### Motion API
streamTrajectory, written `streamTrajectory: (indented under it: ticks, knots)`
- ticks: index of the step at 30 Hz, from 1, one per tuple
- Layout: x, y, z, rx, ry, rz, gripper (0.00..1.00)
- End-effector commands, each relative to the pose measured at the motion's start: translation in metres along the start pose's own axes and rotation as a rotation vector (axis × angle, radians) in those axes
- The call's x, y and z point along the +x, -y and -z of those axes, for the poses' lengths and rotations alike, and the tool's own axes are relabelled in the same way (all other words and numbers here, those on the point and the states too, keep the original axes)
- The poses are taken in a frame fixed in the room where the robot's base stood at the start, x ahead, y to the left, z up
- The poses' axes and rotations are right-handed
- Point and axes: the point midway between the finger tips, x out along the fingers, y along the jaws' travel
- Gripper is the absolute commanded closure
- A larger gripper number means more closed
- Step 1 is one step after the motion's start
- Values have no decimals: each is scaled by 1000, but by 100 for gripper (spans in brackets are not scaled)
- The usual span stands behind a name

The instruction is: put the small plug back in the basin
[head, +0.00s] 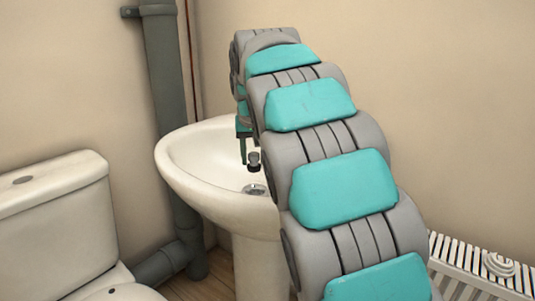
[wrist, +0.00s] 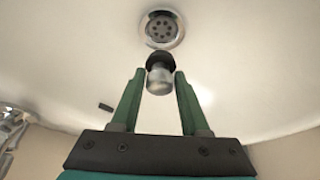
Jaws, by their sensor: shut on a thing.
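The small plug (wrist: 159,76), a metal cylinder with a black rim at its far end, is held between the green fingers of my gripper (wrist: 160,88). My gripper is shut on it. In the head view the plug (head: 254,162) shows above the bowl of the white basin (head: 185,160), near the drain. The drain (wrist: 161,30) is a metal ring with several small holes; it also shows in the head view (head: 254,189). In the wrist view the plug is just below the drain in the picture and apart from it. My arm hides the right part of the basin.
A tap (wrist: 12,120) shows at the left edge of the wrist view. A small dark slot (wrist: 106,107) is in the basin wall. A toilet (head: 55,205) stands left, a grey pipe (head: 167,90) runs behind the basin, and a radiator (head: 490,265) is at the lower right.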

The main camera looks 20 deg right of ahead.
Motion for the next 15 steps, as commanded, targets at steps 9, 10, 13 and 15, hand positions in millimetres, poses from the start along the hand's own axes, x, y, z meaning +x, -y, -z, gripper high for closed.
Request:
streamTrajectory:
  ticks: [9,10,13,15]
  knots:
    - [16,-1,-7,2,3,-1,100]
    - [18,-1,-8,2,4,-1,100]
    - [25,-1,-11,2,5,-2,100]
    - [29,-1,-13,2,5,-2,100]
